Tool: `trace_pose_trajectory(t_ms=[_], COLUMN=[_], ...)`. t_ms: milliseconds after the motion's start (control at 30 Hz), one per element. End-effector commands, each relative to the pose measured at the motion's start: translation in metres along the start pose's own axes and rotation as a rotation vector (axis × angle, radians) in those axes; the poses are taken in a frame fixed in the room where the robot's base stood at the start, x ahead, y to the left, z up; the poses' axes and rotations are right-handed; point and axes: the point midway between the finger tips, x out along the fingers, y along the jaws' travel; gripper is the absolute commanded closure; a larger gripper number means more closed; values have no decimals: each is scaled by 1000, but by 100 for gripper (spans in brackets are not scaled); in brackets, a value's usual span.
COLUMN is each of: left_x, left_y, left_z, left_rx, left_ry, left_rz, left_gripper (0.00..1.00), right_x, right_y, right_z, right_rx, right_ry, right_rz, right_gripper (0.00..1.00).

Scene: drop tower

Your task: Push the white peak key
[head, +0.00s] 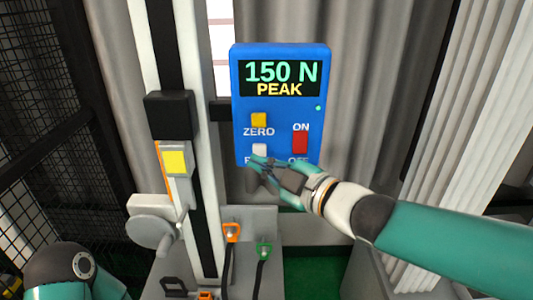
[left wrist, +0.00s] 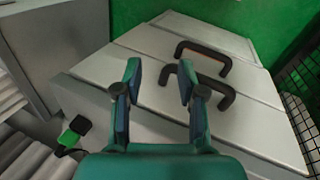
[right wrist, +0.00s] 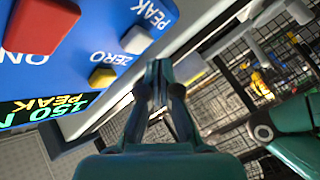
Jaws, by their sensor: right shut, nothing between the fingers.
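The blue panel (head: 240,100) shows 150 N and PEAK on its lit screen (head: 280,78). The white peak key (head: 259,149) sits below the yellow ZERO key (head: 259,119); its label is mostly hidden by my right gripper. My right gripper (head: 254,163) is shut and empty, its tips just below the white key. In the right wrist view the shut fingertips (right wrist: 158,66) lie close beside the white key (right wrist: 137,40); I cannot tell whether they touch. My left gripper (left wrist: 158,68) is open and empty, above a grey surface with dark handles (left wrist: 203,58).
A red ON/OFF switch (head: 300,142) is right of the white key. A white column (head: 207,190) with a black carriage (head: 170,115) stands left of the panel. Orange (head: 232,229) and green (head: 263,249) handles are below. A black mesh fence (head: 38,110) is at far left.

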Motion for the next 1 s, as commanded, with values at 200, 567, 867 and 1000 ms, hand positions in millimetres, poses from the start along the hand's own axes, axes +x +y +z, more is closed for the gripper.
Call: trace_pose_trajectory(t_ms=[200, 567, 867, 1000], left_x=[12, 18, 18, 18], left_y=[-4, -7, -6, -6], left_z=[0, 0, 0, 0], left_rx=[0, 0, 0, 0], left_ry=[0, 0, 0, 0], left_rz=[0, 0, 0, 0], left_gripper=[60, 60, 60, 60], right_x=[-15, -31, -31, -31], right_y=[-12, -23, -22, -22], right_z=[-10, -22, -22, -22], right_rx=[-1, 0, 0, 0], right_ry=[3, 1, 1, 1], right_rz=[2, 1, 1, 1], right_gripper=[100, 100, 100, 100])
